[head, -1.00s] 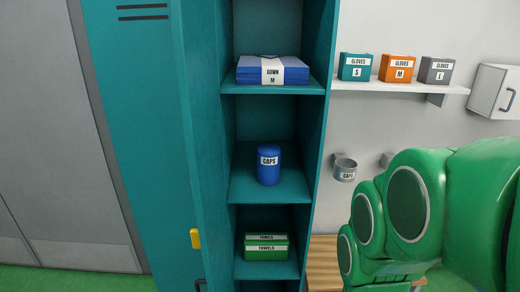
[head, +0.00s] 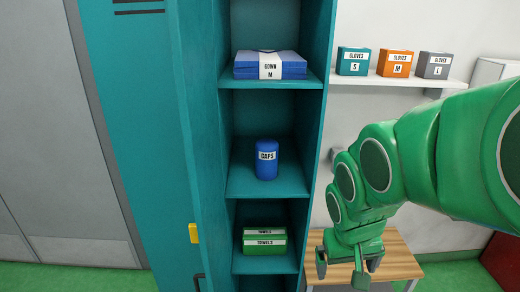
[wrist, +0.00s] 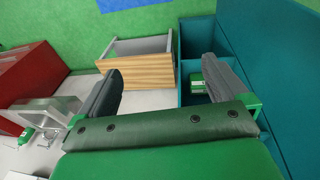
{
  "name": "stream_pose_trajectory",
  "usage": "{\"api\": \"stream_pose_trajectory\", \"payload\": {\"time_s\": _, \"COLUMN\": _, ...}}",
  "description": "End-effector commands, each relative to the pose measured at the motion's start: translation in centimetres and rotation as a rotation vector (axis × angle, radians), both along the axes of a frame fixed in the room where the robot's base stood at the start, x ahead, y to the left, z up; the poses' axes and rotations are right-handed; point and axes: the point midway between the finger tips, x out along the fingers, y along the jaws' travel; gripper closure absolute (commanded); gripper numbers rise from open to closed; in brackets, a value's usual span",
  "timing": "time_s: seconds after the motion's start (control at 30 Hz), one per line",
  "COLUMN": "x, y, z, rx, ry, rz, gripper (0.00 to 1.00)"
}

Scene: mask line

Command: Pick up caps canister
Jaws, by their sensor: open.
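The caps canister (head: 266,160) is a blue cylinder with a white CAPS label. It stands upright on the middle shelf of the open teal locker (head: 266,188) in the head view. My gripper (head: 345,270) is open and empty, low and to the right of the locker, in front of the wooden bench. It is apart from the canister. In the wrist view its two dark fingers (wrist: 163,85) are spread wide with nothing between them. The canister cannot be made out in the wrist view.
A folded gown pack (head: 270,65) lies on the shelf above, and green towels (head: 264,241) on the shelf below. The locker door stands open on the left. Glove boxes (head: 395,63) sit on a wall shelf. A wooden bench (head: 395,262) stands at the right.

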Motion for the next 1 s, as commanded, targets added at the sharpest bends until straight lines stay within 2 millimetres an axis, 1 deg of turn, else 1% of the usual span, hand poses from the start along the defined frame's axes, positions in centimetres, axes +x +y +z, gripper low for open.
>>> {"api": "stream_pose_trajectory", "payload": {"time_s": 0.03, "x": 2.3, "y": 0.2, "z": -0.1, "rx": -0.005, "ry": -0.04, "rz": 0.013, "gripper": 0.0}}
{"api": "stream_pose_trajectory", "payload": {"time_s": 0.07, "x": 3.5, "y": 0.2, "z": -0.1, "rx": -0.008, "ry": -0.064, "rz": 0.018, "gripper": 0.0}}
{"api": "stream_pose_trajectory", "payload": {"time_s": 0.1, "x": 5.4, "y": 0.3, "z": 0.0, "rx": -0.009, "ry": -0.104, "rz": 0.029, "gripper": 0.0}}
{"api": "stream_pose_trajectory", "payload": {"time_s": 0.17, "x": 7.9, "y": 0.6, "z": 0.2, "rx": -0.01, "ry": -0.16, "rz": 0.044, "gripper": 0.0}}
{"api": "stream_pose_trajectory", "payload": {"time_s": 0.2, "x": 9.8, "y": 1.0, "z": 0.3, "rx": -0.006, "ry": -0.199, "rz": 0.056, "gripper": 0.0}}
{"api": "stream_pose_trajectory", "payload": {"time_s": 0.27, "x": 12.4, "y": 1.5, "z": 0.5, "rx": 0.002, "ry": -0.255, "rz": 0.074, "gripper": 0.0}}
{"api": "stream_pose_trajectory", "payload": {"time_s": 0.3, "x": 14.1, "y": 1.9, "z": 0.7, "rx": 0.009, "ry": -0.295, "rz": 0.087, "gripper": 0.0}}
{"api": "stream_pose_trajectory", "payload": {"time_s": 0.5, "x": 22.3, "y": 4.4, "z": 1.7, "rx": 0.069, "ry": -0.481, "rz": 0.169, "gripper": 0.0}}
{"api": "stream_pose_trajectory", "payload": {"time_s": 0.6, "x": 25.8, "y": 5.8, "z": 2.3, "rx": 0.106, "ry": -0.568, "rz": 0.215, "gripper": 0.0}}
{"api": "stream_pose_trajectory", "payload": {"time_s": 0.7, "x": 28.9, "y": 7.0, "z": 3.2, "rx": 0.146, "ry": -0.654, "rz": 0.26, "gripper": 0.0}}
{"api": "stream_pose_trajectory", "payload": {"time_s": 0.9, "x": 34.1, "y": 9.5, "z": 4.5, "rx": 0.236, "ry": -0.81, "rz": 0.359, "gripper": 0.0}}
{"api": "stream_pose_trajectory", "payload": {"time_s": 1.0, "x": 36.3, "y": 10.5, "z": 5.2, "rx": 0.283, "ry": -0.882, "rz": 0.406, "gripper": 0.0}}
